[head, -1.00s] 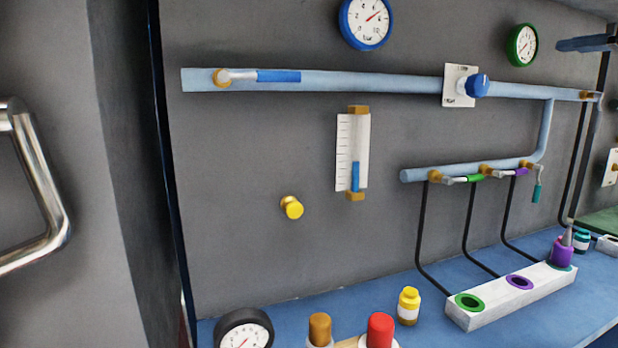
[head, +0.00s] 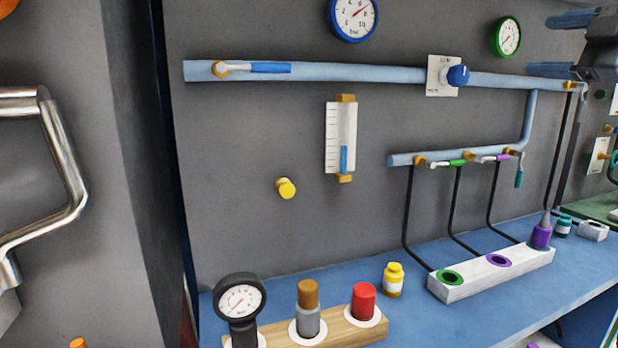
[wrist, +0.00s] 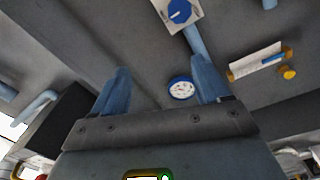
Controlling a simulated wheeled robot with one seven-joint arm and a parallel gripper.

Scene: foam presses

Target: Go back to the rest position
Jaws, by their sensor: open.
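My gripper (head: 562,45) shows at the upper right of the head view, its blue fingers pointing left in front of the wall. In the wrist view my gripper (wrist: 160,85) has its two blue fingers wide apart with nothing between them but the wall and the blue-rimmed gauge (wrist: 181,88) beyond. The fingers touch nothing that I can see.
The light blue pipe (head: 380,74) with its blue knob (head: 458,75) runs along the wall. A metal handle (head: 65,160) is at left.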

